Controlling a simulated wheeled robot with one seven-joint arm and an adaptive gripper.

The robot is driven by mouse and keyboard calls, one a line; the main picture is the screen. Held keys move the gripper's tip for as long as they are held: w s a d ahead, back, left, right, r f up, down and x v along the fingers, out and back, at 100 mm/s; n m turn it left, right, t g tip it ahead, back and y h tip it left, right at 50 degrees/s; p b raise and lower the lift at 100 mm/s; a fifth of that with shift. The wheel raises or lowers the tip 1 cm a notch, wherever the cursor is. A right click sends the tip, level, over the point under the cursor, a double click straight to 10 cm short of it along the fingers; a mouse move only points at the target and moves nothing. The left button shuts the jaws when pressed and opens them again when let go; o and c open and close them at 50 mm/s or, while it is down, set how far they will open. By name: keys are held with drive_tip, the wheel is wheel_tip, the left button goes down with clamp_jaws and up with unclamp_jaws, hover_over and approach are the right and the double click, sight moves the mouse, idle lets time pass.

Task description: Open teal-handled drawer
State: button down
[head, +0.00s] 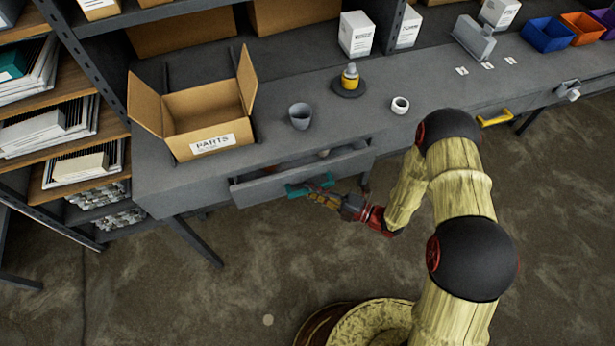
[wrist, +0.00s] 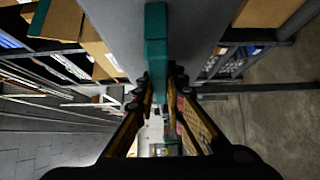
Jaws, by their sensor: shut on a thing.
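The drawer (head: 350,164) under the grey workbench stands partly open, with its front pulled out from the bench and some of its inside showing. Its teal handle (head: 296,189) is on the drawer front. My gripper (head: 318,191) is shut on the teal handle, reaching it from the right. In the wrist view the teal handle (wrist: 156,38) runs up between the fingers of my gripper (wrist: 160,88). A few small things lie inside the drawer, too small to name.
An open cardboard parts box (head: 211,143), a grey cup (head: 300,116), a yellow-topped item (head: 350,78) and a white ring-shaped item (head: 400,105) stand on the workbench (head: 270,90). A yellow handle (head: 495,119) is farther right. The floor (head: 270,250) before the drawer is clear.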

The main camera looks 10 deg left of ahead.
drive_tip(key=s+d+p, duration=0.1)
drive_tip(key=s+d, duration=0.3)
drive_tip(key=s, duration=0.3)
drive_tip(key=s+d+p, duration=0.2)
drive_tip(key=s+d, duration=0.3)
drive_tip(key=s, duration=0.3)
drive_tip(key=shift+s+d, duration=0.25)
drive_tip(key=c, duration=1.9)
unclamp_jaws()
drive_tip(key=shift+o, duration=0.3)
drive_tip(key=v, duration=1.2)
